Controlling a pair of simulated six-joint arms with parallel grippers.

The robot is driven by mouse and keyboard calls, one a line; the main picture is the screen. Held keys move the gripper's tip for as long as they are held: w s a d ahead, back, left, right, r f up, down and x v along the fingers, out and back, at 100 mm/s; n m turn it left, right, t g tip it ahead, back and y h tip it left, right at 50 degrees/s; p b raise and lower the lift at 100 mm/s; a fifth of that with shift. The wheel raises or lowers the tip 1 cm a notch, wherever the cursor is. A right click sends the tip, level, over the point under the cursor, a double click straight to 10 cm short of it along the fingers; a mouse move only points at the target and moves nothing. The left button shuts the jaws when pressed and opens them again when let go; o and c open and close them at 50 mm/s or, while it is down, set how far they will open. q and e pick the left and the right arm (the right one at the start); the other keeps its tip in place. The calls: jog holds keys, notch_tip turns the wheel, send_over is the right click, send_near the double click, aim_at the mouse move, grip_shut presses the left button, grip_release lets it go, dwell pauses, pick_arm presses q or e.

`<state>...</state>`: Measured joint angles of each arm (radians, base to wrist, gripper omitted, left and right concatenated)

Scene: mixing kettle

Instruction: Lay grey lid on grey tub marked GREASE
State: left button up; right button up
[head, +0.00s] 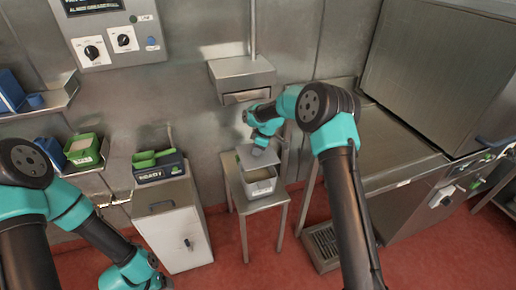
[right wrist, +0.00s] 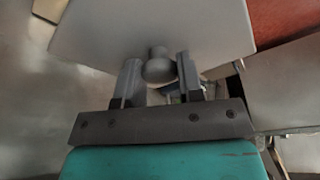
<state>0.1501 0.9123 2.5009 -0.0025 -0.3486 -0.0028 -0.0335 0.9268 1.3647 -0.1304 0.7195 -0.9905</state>
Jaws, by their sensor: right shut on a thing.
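The grey lid (head: 252,160) is a flat square plate with a round knob (right wrist: 158,66). My right gripper (head: 262,142) is shut on that knob; its two fingers also show on either side of the knob in the right wrist view (right wrist: 158,78). The grey tub (head: 262,188) stands on a small metal stand, with its front wall and part of its opening showing. The lid is over the back part of the tub in the head view; whether they touch I cannot tell. Any marking on the tub is too small to read. My left gripper is out of view.
The metal stand (head: 246,206) is close to the wall, under a wall-mounted metal box (head: 241,75). A white cabinet (head: 175,235) with a green-topped dark container (head: 158,167) is at left. A large steel machine (head: 425,150) is at right.

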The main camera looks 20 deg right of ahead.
jog(key=shift+f, duration=2.65)
jog(key=shift+f, duration=1.05)
jog(key=shift+f, duration=0.35)
jog(key=shift+f, duration=0.25)
jog(key=o, duration=1)
jog(key=shift+o, duration=0.5)
jog(key=o, duration=0.4)
jog(key=shift+r, duration=0.15)
